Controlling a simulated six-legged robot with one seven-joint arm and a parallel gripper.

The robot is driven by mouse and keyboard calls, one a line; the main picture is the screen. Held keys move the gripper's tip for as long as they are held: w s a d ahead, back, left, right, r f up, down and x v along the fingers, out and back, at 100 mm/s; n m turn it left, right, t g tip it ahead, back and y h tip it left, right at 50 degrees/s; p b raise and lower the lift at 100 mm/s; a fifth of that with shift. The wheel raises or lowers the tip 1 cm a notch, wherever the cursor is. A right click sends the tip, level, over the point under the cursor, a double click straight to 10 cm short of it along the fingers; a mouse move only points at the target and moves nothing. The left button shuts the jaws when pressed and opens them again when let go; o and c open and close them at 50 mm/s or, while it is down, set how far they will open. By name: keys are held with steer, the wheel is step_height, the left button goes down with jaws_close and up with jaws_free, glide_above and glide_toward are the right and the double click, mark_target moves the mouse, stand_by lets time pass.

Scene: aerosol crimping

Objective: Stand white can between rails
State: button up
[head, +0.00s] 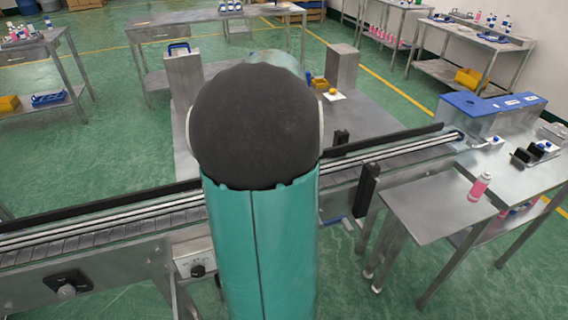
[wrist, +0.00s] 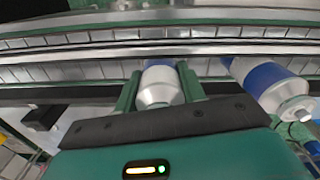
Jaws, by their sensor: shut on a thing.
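In the wrist view, my gripper (wrist: 160,78) is shut on a white can (wrist: 160,92) with a blue band, with one teal finger on each side of it. The can's white tapered end points toward the camera, and its far end lies toward the conveyor (wrist: 235,33). Pale metal rails (wrist: 60,52) run across behind it, and a dark rail (wrist: 75,93) runs nearer. I cannot tell whether the can touches the belt. In the head view, the rails (head: 100,217) run along the conveyor, but my arm hides the gripper and the can.
A second white and blue can (wrist: 268,82) is close to the right of my gripper. In the head view, a pink bottle (head: 480,187) stands on a steel side table (head: 430,208). A black post (head: 367,190) stands at the conveyor's near side. Metal blocks (head: 342,68) stand behind the conveyor.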

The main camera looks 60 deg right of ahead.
steer(key=shift+f, duration=0.15)
steer(key=o, duration=1.1)
steer(key=shift+c, duration=0.2)
step_height(320, 180, up, 14)
steer(key=shift+f, duration=0.1)
